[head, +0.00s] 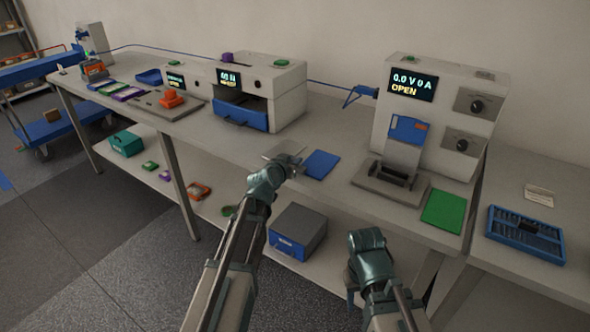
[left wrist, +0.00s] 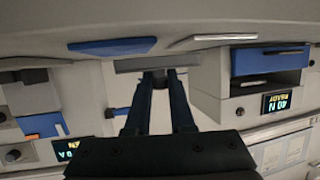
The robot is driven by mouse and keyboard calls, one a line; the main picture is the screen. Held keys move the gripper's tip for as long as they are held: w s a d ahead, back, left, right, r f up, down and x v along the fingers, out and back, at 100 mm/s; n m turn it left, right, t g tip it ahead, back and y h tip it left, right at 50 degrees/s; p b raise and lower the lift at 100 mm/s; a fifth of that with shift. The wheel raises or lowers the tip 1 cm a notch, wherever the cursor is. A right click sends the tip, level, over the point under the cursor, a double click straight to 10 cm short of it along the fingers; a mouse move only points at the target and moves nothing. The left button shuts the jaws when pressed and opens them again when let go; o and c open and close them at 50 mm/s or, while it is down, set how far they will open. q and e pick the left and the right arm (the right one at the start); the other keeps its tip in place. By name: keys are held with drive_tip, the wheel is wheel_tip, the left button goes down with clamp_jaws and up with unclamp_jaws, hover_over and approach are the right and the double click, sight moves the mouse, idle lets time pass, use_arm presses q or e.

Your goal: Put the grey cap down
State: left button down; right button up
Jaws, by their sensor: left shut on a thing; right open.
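My left gripper (head: 290,168) is over the front of the bench, near the grey mat (head: 284,149) and the blue mat (head: 322,164). In the upside-down left wrist view its two fingers (left wrist: 160,78) are shut on the grey cap (left wrist: 142,65), a flat grey slab across the fingertips. The blue mat (left wrist: 112,46) and the grey mat (left wrist: 225,38) show beyond it there. I cannot tell whether the cap touches the bench. In the head view the hand mostly hides the cap. My right gripper (head: 352,292) is open and low in front of the bench.
A cycler unit (head: 440,120) reading OPEN stands to the right, with a green mat (head: 443,211) before it. A press with a blue drawer (head: 240,114) stands left of centre. A blue tray (head: 525,235) lies at far right. The lower shelf holds a grey-blue box (head: 297,232).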

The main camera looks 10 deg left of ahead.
use_arm(q)
wheel_tip(320, 180, down, 2)
drive_tip(key=shift+f+b, duration=0.2)
drive_tip(key=shift+b, duration=0.5)
drive_tip(key=shift+r, duration=0.15)
use_arm(e)
drive_tip(key=shift+d+f, duration=0.15)
drive_tip(key=shift+f, duration=0.4)
drive_tip(key=shift+d+f, duration=0.15)
drive_tip(key=shift+f, duration=0.35)
use_arm(q)
drive_tip(key=c, duration=1.2)
unclamp_jaws()
drive_tip(key=shift+f, duration=0.2)
drive_tip(key=shift+c, duration=0.2)
drive_tip(key=o, duration=0.5)
use_arm(e)
drive_tip(key=shift+f, duration=0.15)
